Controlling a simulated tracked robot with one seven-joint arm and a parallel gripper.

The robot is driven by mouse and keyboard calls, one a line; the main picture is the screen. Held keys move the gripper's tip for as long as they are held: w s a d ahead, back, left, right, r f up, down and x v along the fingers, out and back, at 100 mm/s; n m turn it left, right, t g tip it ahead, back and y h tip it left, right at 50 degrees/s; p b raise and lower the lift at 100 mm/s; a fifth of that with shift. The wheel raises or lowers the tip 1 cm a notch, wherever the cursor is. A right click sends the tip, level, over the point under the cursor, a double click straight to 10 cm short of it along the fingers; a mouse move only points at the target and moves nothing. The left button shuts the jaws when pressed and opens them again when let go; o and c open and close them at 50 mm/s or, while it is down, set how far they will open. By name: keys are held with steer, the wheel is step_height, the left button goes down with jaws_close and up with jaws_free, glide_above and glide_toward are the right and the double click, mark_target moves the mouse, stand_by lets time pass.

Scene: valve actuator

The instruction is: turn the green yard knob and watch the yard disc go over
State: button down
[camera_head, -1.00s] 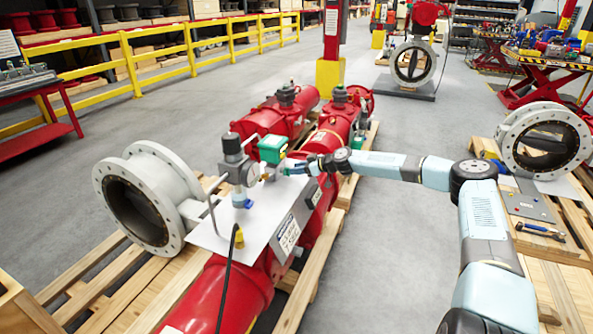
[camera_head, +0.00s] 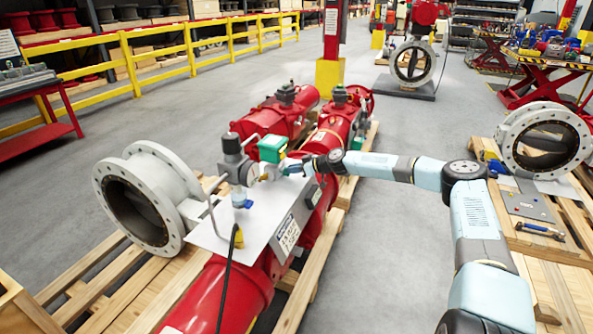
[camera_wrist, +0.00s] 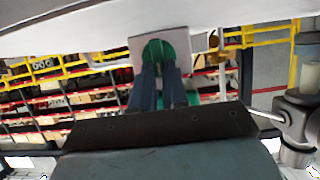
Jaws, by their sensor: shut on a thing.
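The green knob (camera_wrist: 158,50) shows in the wrist view in front of a small grey square plate (camera_wrist: 135,42). My gripper (camera_wrist: 160,72) is shut on the knob, with one dark finger on each side of it. In the head view my gripper (camera_head: 286,168) is at the small fittings above the flat metal plate (camera_head: 213,235) of the red actuator, just below a green box (camera_head: 271,149). The knob is too small and covered to make out there. I cannot pick out the yard disc for certain in either view.
A grey regulator (camera_head: 237,160) with bent tubing stands just left of my gripper. Red actuator cylinders (camera_head: 225,290) lie on wooden pallets. A grey flanged valve (camera_head: 150,197) is at the left and another (camera_head: 545,140) at the right. Grey floor lies beyond.

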steer(key=shift+s+d, duration=0.15)
steer(key=shift+d, duration=0.05)
steer(key=shift+a, duration=0.2)
steer(key=shift+a+m+g, duration=0.15)
steer(key=shift+m+g, duration=0.15)
steer(key=shift+w+f+m+g+y, duration=0.1)
steer(key=shift+w+m+g+y, duration=0.3)
steer(key=shift+m+g, duration=0.5)
steer(key=m, duration=0.1)
steer(key=m+g+y, duration=0.1)
steer(key=shift+w+f+m, duration=0.15)
steer(key=shift+w+m, duration=0.1)
steer(key=shift+m, duration=0.15)
steer(key=shift+w+f+m+g+y, duration=0.15)
steer(key=shift+m+g+y, duration=0.1)
steer(key=shift+m, duration=0.25)
steer(key=shift+w+f+m+g+y, duration=0.15)
steer(key=shift+m+g, duration=0.1)
steer(key=shift+m, duration=0.25)
steer(key=shift+s, duration=0.1)
